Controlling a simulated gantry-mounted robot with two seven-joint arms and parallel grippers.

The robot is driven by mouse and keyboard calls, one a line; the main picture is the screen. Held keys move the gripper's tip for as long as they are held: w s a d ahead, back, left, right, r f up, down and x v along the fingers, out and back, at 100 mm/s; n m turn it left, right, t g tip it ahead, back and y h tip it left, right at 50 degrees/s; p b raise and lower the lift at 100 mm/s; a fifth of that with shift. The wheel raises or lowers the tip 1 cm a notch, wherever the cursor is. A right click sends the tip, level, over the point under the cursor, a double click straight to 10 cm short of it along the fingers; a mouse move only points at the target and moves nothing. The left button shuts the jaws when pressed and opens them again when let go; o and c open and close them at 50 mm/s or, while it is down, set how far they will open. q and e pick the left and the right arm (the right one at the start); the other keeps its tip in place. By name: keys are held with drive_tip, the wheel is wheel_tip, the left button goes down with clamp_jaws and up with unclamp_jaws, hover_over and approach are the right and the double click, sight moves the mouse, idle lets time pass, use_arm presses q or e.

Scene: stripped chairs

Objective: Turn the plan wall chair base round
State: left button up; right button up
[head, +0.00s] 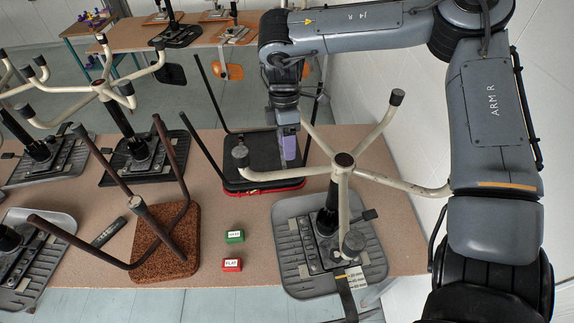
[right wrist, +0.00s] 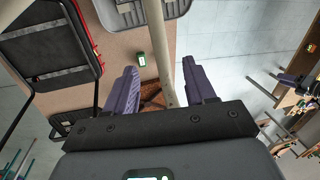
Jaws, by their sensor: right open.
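The chair base by the wall is a cream five-legged star (head: 343,160) with dark end caps. It stands upside down on its column above a grey ribbed seat pan (head: 291,262) lying on the table. My right gripper (head: 289,158) points down at the left side of the star, near its left-hand legs. In the right wrist view its purple fingers (right wrist: 160,68) are apart. A cream leg (right wrist: 162,35) shows between them, with no visible grip on it. I cannot tell its depth relative to the fingertips.
Behind the gripper lies a black folding chair (head: 262,185) with a red edge. Green (head: 235,237) and red (head: 231,265) labelled blocks sit on the table. The white wall (head: 400,60) is close on the right.

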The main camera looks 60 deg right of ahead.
drive_tip(key=f, duration=0.2)
drive_tip(key=f+p, duration=0.1)
drive_tip(key=f, duration=0.2)
drive_tip(key=s+a+f, duration=0.1)
drive_tip(key=f, duration=0.2)
drive_tip(key=shift+a+f, duration=0.1)
drive_tip(key=shift+f, duration=0.1)
drive_tip(key=shift+c, duration=0.3)
clamp_jaws()
